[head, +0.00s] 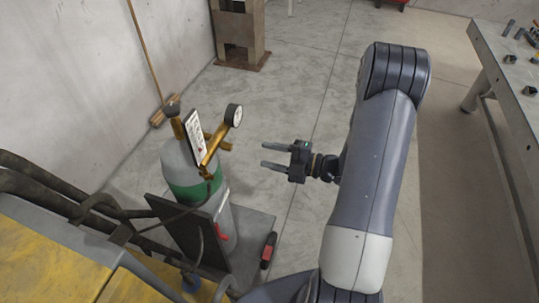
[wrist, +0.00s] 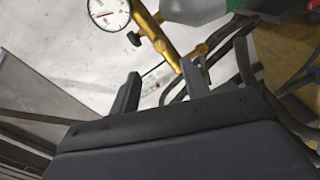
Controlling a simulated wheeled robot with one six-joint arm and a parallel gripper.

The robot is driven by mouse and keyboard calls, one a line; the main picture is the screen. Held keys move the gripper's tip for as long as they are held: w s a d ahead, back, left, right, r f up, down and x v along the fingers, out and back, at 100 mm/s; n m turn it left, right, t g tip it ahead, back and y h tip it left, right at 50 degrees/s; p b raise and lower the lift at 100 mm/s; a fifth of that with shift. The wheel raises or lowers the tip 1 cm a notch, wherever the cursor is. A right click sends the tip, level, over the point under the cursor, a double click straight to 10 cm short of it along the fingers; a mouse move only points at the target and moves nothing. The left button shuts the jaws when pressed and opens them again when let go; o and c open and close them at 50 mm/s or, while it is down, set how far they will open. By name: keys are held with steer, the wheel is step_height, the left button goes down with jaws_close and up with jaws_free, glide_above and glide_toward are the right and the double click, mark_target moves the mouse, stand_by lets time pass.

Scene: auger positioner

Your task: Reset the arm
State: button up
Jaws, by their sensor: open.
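My gripper (head: 274,156) is in the middle of the head view, open, with its two fingers pointing left toward a gas cylinder. Nothing shows between the fingers. In the wrist view the two fingers of my gripper (wrist: 160,88) stand apart at the centre. My arm (head: 375,165) rises from the bottom, bends at the top right and comes back down to the gripper, which hangs above the floor.
The green and grey gas cylinder (head: 182,190) with a brass regulator (head: 213,150) and gauge (head: 234,115) stands left of my gripper, apart from it. Its gauge also shows in the wrist view (wrist: 109,13). A metal table (head: 510,80) is at the right. Open floor (head: 305,75) lies behind.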

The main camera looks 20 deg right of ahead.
steer(key=p+x, duration=0.3)
steer(key=x, duration=0.7)
steer(key=shift+w+a, duration=0.25)
steer(key=shift+a, duration=0.1)
steer(key=shift+d, duration=0.1)
